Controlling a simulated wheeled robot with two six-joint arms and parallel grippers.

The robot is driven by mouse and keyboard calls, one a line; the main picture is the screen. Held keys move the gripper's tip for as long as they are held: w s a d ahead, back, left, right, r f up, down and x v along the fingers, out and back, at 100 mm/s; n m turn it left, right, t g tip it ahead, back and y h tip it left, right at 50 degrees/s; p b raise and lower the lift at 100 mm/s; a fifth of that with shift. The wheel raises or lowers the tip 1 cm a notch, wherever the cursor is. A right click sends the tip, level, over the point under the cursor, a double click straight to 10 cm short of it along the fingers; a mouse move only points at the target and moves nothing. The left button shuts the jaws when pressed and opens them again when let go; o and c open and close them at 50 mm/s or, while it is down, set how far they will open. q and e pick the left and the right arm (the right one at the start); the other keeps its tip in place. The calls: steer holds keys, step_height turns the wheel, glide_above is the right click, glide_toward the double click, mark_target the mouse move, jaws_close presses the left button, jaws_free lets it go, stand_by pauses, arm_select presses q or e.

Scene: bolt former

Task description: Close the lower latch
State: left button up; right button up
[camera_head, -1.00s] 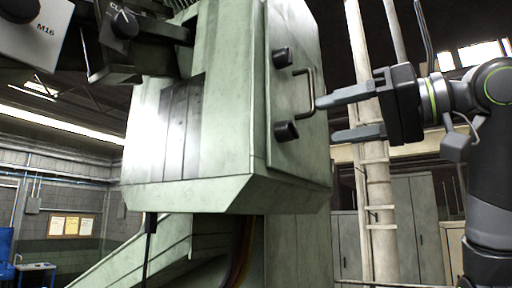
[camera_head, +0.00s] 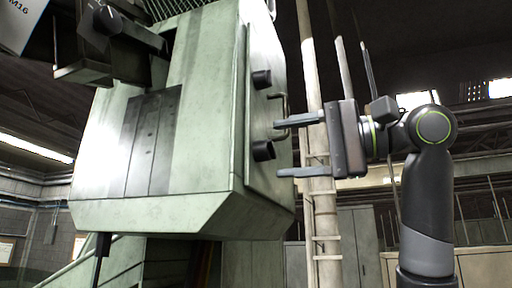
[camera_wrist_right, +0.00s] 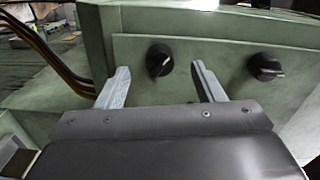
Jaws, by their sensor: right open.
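Two black knob-like latches sit on the side door of the green machine box. In the head view the lower latch (camera_head: 263,151) is below the upper latch (camera_head: 261,79). In the right wrist view one black latch (camera_wrist_right: 159,60) shows between my fingertips and the other (camera_wrist_right: 265,68) lies to the right. My right gripper (camera_head: 298,147) is open and empty, its fingers pointing at the door, level with the lower latch and apart from it. It also shows in the right wrist view (camera_wrist_right: 160,72). My left gripper is not in view.
A bent metal handle (camera_head: 284,112) stands out from the door near my upper finger. The green machine box (camera_head: 160,215) fills the middle. A pale column (camera_head: 322,215) rises behind my right gripper. Dark cables (camera_wrist_right: 50,50) hang at the left in the wrist view.

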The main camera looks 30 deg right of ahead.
mark_target(274, 150)
steer(key=x, duration=0.3)
steer(key=shift+a+r, duration=0.1)
steer(key=shift+f+m, duration=0.2)
steer(key=shift+m, duration=0.4)
steer(key=shift+s+m+b, duration=0.1)
steer(key=shift+m+b, duration=0.3)
steer(key=shift+m, duration=0.7)
steer(key=shift+s+d+m+b, duration=0.2)
steer(key=shift+m+b, duration=0.45)
steer(key=shift+m, duration=0.45)
steer(key=shift+w+a+m+b, duration=0.1)
steer(key=shift+w+m+b, duration=0.1)
steer(key=shift+m, duration=0.3)
steer(key=shift+w+a+m+b, duration=0.1)
steer(key=shift+m+b, duration=0.1)
steer(key=shift+m, duration=0.3)
steer(key=shift+s+d+r, duration=0.1)
steer(key=shift+d, duration=0.1)
